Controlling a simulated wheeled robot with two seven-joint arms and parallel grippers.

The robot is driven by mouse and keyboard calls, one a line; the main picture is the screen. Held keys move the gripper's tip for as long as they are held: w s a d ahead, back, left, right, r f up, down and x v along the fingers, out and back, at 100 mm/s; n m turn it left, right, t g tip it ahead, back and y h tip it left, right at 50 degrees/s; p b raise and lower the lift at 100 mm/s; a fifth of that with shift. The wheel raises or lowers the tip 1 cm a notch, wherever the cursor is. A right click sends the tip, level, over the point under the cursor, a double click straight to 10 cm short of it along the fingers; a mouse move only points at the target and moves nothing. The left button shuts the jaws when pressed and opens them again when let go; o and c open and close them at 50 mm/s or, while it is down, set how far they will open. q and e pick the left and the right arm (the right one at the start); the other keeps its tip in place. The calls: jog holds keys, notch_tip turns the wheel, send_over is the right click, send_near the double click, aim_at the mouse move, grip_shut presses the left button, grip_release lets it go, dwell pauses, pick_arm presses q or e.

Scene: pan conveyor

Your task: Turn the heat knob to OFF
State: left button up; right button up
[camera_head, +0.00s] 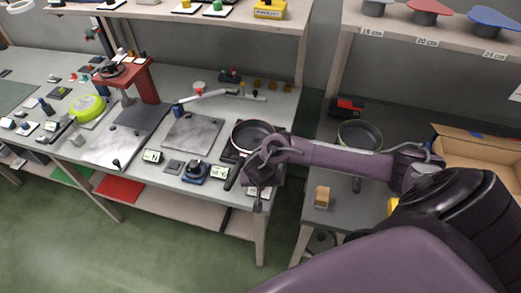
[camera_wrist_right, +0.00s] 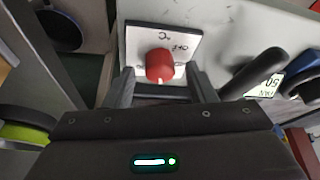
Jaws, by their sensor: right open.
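The heat knob (camera_wrist_right: 159,64) is red and round, on a white plate (camera_wrist_right: 185,37) with dark lettering, partly legible as "OFF". A pale mark shows on the knob's near edge. My right gripper (camera_wrist_right: 160,74) is open, with one finger on each side of the knob; whether they touch it I cannot tell. In the head view my right gripper (camera_head: 257,196) hangs at the table's front edge and mostly hides the knob. My left gripper is not in view.
A black pan (camera_head: 254,134) sits just behind my right gripper, and its handle (camera_wrist_right: 254,73) lies right of the knob in the wrist view. A small display (camera_head: 218,171) and a blue device (camera_head: 195,172) stand to the left. A second pan (camera_head: 359,135) is on the right table.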

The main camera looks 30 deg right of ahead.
jog(key=shift+f, duration=0.15)
jog(key=c, duration=1)
jog(key=shift+o, duration=0.2)
